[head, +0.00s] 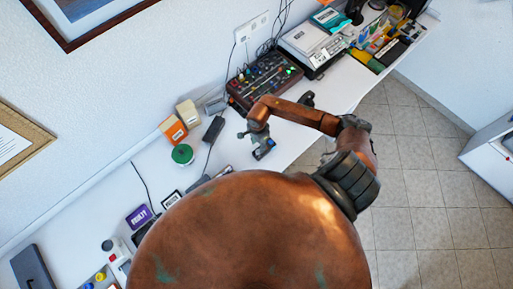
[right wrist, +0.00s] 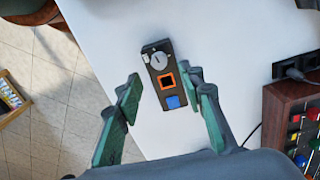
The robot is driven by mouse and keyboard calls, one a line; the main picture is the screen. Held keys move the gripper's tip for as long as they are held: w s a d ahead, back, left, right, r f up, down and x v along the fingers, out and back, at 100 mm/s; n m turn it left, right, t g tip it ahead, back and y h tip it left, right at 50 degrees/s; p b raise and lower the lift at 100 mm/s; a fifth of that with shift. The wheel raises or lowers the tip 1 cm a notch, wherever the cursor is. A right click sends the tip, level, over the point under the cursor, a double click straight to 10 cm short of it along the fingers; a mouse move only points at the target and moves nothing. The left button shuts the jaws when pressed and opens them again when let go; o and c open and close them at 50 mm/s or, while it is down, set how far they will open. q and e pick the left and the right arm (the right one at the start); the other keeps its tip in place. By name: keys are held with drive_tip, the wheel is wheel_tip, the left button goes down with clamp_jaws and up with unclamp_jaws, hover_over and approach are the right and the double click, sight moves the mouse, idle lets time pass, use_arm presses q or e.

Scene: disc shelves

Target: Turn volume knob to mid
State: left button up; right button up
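In the right wrist view a small dark box (right wrist: 166,78) lies on the white table, slightly tilted in the picture. Contact with the knob is not seen. In the head view the box (head: 263,151) lies below my copper right wrist, which hides much of the gripper. My left gripper is not in view.
A mixer with coloured knobs (head: 262,78) stands against the wall, with a printer-like machine (head: 313,45) beyond it. An orange box (head: 173,129) and a green spool (head: 182,155) are on the table to the left. The table edge and tiled floor lie to the right.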

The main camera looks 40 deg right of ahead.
sight(258, 151)
drive_tip(key=shift+f+p, duration=0.45)
drive_tip(key=shift+f, duration=2.7)
drive_tip(key=shift+c, duration=0.7)
clamp_jaws()
